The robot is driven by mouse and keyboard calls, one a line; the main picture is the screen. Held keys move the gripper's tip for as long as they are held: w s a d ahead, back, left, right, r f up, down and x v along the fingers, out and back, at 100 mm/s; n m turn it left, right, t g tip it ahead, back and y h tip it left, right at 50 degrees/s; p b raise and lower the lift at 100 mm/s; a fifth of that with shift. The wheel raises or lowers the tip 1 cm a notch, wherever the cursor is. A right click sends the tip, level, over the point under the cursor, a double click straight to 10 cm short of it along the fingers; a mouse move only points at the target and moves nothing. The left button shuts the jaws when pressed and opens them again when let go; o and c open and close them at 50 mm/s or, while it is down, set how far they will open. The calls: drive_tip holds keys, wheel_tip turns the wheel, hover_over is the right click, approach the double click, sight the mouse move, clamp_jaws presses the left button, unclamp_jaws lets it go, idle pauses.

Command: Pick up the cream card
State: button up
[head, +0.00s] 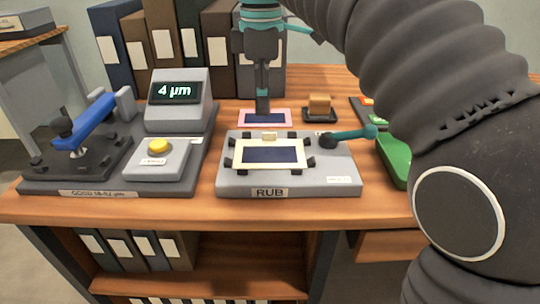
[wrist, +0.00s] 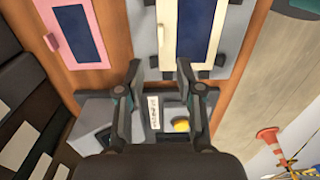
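The cream card (head: 270,154), with a dark blue panel, lies flat on the grey RUB block, with small black clips around its edges. It also shows in the wrist view (wrist: 193,32).
The pink card (head: 265,118) lies behind the RUB block (head: 230,185). A teal-handled lever (head: 350,134) is at the block's right, beside a green tray (head: 394,160). The gauge (head: 179,100) reading 4 µm stands left. Binders (head: 170,50) line the back.

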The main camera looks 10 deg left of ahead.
sight(270, 149)
drive_tip(key=shift+d+f+b, duration=0.15)
drive_tip(key=shift+f+b, duration=0.25)
drive_tip(key=shift+f, duration=1.3)
drive_tip(key=shift+d+f+b, duration=0.1)
drive_tip(key=shift+f+b, duration=0.3)
drive_tip(key=shift+f, duration=1.25)
clamp_jaws()
